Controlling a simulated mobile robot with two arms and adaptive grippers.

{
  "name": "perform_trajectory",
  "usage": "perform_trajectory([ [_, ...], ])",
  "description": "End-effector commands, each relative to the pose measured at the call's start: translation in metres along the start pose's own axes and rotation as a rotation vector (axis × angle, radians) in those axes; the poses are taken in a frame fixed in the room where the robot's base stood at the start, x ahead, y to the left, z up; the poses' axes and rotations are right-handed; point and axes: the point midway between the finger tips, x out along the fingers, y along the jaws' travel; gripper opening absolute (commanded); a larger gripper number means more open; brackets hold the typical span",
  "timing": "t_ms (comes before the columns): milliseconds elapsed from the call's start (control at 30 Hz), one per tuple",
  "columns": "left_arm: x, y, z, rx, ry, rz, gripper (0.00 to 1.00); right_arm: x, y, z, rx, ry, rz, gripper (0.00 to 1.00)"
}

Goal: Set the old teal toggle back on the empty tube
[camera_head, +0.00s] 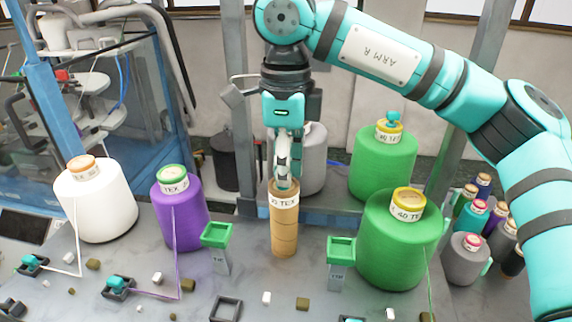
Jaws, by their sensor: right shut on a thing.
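The empty tube (284,238) is a bare brown cardboard cylinder standing upright on the grey table, with a white label round its top. My right gripper (284,178) points straight down over its upper end. It is shut on a small teal toggle (284,184), mostly hidden by the fingers, right at the tube's mouth. I cannot tell whether the toggle touches the tube. Another teal toggle (393,118) sits on the far green cone (383,165). My left gripper is not in view.
A white cone (97,210) and a purple cone (180,220) stand left of the tube, a large green cone (400,245) to its right. Green-topped posts (217,236) (341,248) flank the tube closely. Small blocks and dark square frames (226,309) lie in front.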

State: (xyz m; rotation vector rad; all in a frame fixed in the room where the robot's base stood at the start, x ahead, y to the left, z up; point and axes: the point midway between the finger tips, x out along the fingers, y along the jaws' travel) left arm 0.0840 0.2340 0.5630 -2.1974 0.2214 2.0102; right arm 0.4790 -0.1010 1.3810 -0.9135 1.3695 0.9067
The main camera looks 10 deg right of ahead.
Motion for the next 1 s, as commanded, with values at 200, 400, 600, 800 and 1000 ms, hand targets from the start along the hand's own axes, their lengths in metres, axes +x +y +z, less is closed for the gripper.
perform_trajectory([
  [200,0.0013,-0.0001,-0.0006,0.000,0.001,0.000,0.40,0.0012,0.0001,0.0001,0.000,0.000,0.000,0.06],
  [400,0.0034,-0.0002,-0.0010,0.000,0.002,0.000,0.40,0.0031,0.0001,0.0001,0.000,0.000,0.000,0.06],
  [600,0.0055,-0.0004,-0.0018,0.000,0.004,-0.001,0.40,0.0054,0.0001,0.0000,0.000,0.001,0.001,0.06],
  [800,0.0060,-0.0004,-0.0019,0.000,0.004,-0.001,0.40,0.0065,0.0002,0.0000,-0.001,0.003,0.002,0.03],
  [1000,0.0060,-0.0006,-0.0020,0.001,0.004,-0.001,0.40,0.0072,0.0003,-0.0001,-0.001,0.004,0.003,0.03],
])
